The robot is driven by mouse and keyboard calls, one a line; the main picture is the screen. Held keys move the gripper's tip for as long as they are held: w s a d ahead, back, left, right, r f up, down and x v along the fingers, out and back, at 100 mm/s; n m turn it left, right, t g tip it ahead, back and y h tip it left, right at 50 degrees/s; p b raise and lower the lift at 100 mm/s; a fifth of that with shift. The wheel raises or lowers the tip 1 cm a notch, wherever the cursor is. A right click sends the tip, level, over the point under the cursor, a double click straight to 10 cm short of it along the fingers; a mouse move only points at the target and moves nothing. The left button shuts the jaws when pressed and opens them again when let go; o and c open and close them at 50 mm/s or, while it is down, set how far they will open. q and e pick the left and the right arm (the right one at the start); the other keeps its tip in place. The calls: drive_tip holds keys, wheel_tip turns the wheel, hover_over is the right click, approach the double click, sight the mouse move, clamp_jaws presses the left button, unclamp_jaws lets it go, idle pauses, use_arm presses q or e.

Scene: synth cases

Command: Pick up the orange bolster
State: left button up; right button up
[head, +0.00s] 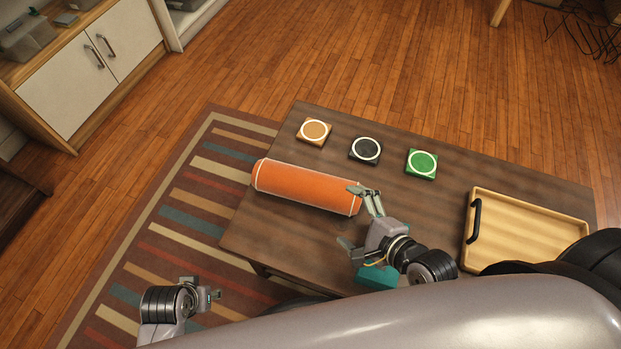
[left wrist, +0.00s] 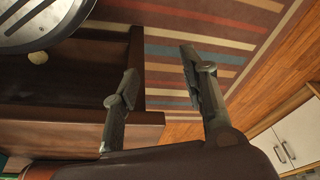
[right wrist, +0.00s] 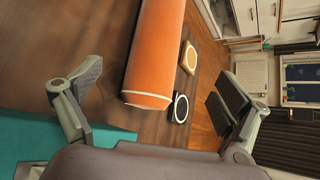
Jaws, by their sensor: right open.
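The orange bolster (head: 305,187) lies on its side on the brown table (head: 290,243), near its left edge. It also shows in the right wrist view (right wrist: 155,55), with its near end facing the camera. My right gripper (head: 351,217) is open and empty at the bolster's right end. In the head view one finger overlaps that end; I cannot tell whether they touch. In the right wrist view the bolster lies beyond and between the spread fingers (right wrist: 150,88). My left gripper (left wrist: 158,62) is open and empty, low beside the table's edge, over the striped rug.
A teal object (head: 377,278) sits on the table under my right gripper. Tan (head: 314,131), black (head: 365,150) and green (head: 421,163) square pieces with white rings lie behind the bolster. A wooden tray (head: 530,222) with a black handle is at the right.

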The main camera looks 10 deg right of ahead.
sight(317, 196)
drive_tip(key=b+x, duration=0.3)
drive_tip(key=x, duration=0.7)
drive_tip(key=shift+w+a+f, duration=0.1)
drive_tip(key=shift+a+f, duration=0.05)
drive_tip(key=shift+a, duration=0.05)
drive_tip(key=b+x, duration=0.1)
drive_tip(key=x, duration=0.2)
drive_tip(key=shift+f+b, duration=0.15)
drive_tip(key=shift+b, duration=0.2)
drive_tip(key=shift+x, duration=0.8)
drive_tip(key=shift+w+a+f, duration=0.1)
drive_tip(key=shift+w+a, duration=0.05)
use_arm(q)
wheel_tip(317, 196, up, 9)
drive_tip(key=w+t, duration=0.1)
drive_tip(key=t, duration=0.1)
drive_tip(key=shift+w+d, duration=0.2)
drive_tip(key=shift+w, duration=0.05)
use_arm(e)
drive_tip(key=shift+c, duration=0.4)
drive_tip(key=c, duration=1.4)
